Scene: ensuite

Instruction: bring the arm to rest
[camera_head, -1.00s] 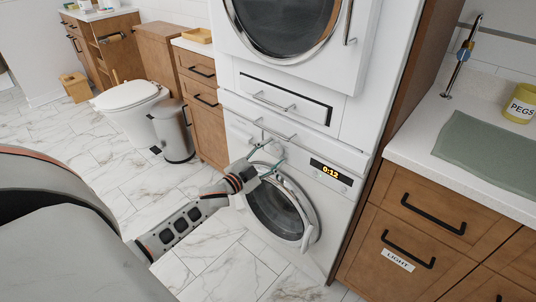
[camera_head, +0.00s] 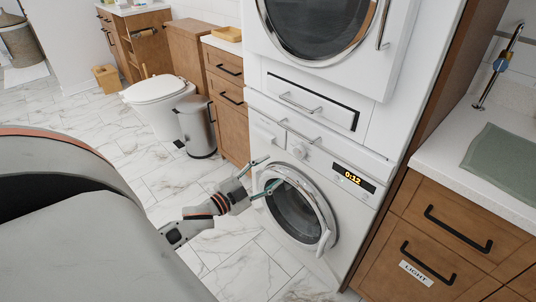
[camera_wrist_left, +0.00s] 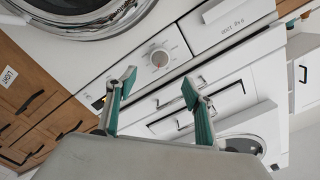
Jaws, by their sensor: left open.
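My left gripper (camera_head: 262,178) is open and empty in the head view, in front of the lower white washing machine (camera_head: 345,225), near the upper left of its round door. In the left wrist view its two green-padded fingers (camera_wrist_left: 155,92) are spread apart, with the machine's dial (camera_wrist_left: 160,58) and drawer fronts beyond them. I see nothing between the fingers. I cannot tell from the head view how far the fingertips are from the machine front. My right gripper is not in view.
A second appliance (camera_head: 330,40) is stacked above. A wooden counter unit (camera_head: 440,230) stands at the right, with a green mat (camera_head: 505,155) on top. A metal bin (camera_head: 197,128) and a toilet (camera_head: 158,95) stand at the back left. Marble floor (camera_head: 150,170) lies clear between.

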